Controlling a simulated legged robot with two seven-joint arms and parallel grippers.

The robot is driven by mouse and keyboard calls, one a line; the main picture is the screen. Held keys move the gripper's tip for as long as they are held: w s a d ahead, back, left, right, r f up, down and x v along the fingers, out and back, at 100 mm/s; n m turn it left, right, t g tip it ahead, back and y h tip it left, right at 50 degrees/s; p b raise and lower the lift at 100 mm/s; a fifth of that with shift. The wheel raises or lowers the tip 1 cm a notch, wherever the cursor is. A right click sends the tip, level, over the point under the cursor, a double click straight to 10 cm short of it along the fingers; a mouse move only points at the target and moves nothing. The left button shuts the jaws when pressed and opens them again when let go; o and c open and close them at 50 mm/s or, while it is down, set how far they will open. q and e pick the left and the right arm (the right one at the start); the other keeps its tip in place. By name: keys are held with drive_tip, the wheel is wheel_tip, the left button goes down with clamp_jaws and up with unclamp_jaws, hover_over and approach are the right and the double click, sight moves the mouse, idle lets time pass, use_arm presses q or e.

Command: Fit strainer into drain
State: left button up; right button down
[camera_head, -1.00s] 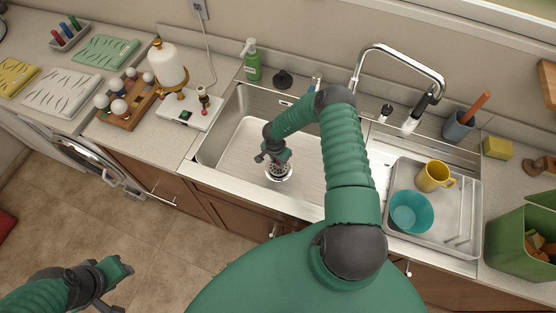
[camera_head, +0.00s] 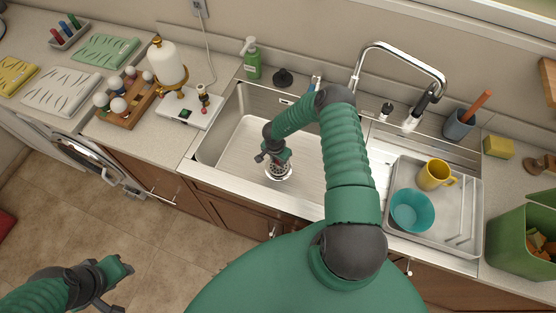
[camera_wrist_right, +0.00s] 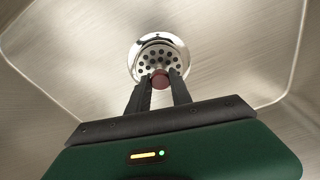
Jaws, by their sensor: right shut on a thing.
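The strainer (camera_wrist_right: 157,58) is a round metal disc with dark holes and a reddish-brown knob. It shows at the drain (camera_wrist_right: 179,46), whose shiny ring surrounds it in the right wrist view. Whether it is fully seated I cannot tell. My right gripper (camera_wrist_right: 161,84) is shut on the strainer's knob. In the head view my right gripper (camera_head: 276,160) points down into the sink over the drain (camera_head: 279,173) and partly hides the strainer. My left gripper (camera_head: 116,282) is at the lower left, away from the sink, above the floor; its jaw state is unclear.
The sink basin (camera_head: 240,150) is otherwise empty, with walls around my right gripper. A chrome faucet (camera_head: 400,60) stands behind. A tray (camera_head: 470,205) with a teal bowl (camera_head: 412,210) and yellow mug (camera_head: 436,175) sits right. A soap bottle (camera_head: 252,62) stands at the back.

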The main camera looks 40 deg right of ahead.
drive_tip(key=shift+f+b, duration=0.75)
drive_tip(key=shift+f, duration=0.25)
idle(0.6)
drive_tip(key=c, duration=1.1)
unclamp_jaws()
